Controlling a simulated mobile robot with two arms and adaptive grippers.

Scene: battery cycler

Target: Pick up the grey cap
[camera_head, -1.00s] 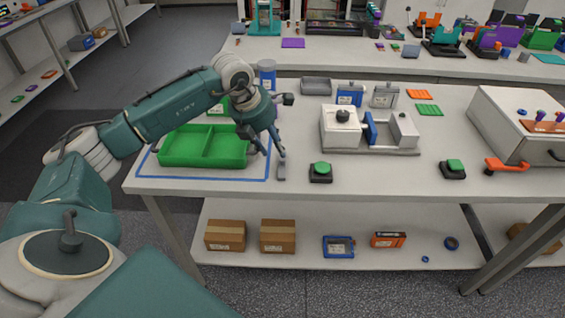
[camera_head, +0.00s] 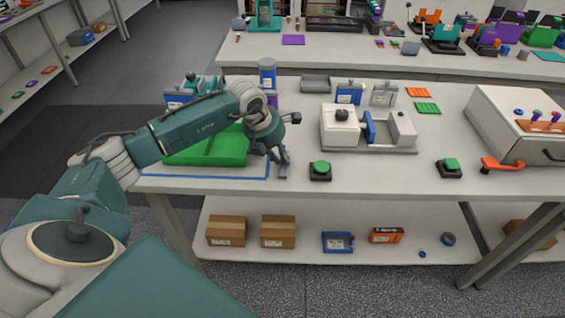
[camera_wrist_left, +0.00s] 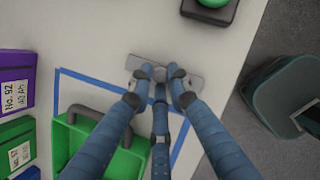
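The grey cap (camera_wrist_left: 190,80) is a flat grey bar with a round raised middle; in the left wrist view it lies over the white table top just outside the blue tape line. In the head view only a small grey part of the cap (camera_head: 283,173) shows at the table's front edge. My left gripper (camera_wrist_left: 160,80) points down at it, its blue-grey fingertips close around the raised middle and partly hiding it. It also shows in the head view (camera_head: 278,165). Whether the fingers press on the cap cannot be told. My right gripper is not in view.
A green tray (camera_head: 205,148) stands inside the blue tape outline, left of the gripper. A green button on a black base (camera_head: 320,171) is close on the right. A white and grey fixture (camera_head: 370,130) stands further back. The table's front edge is near.

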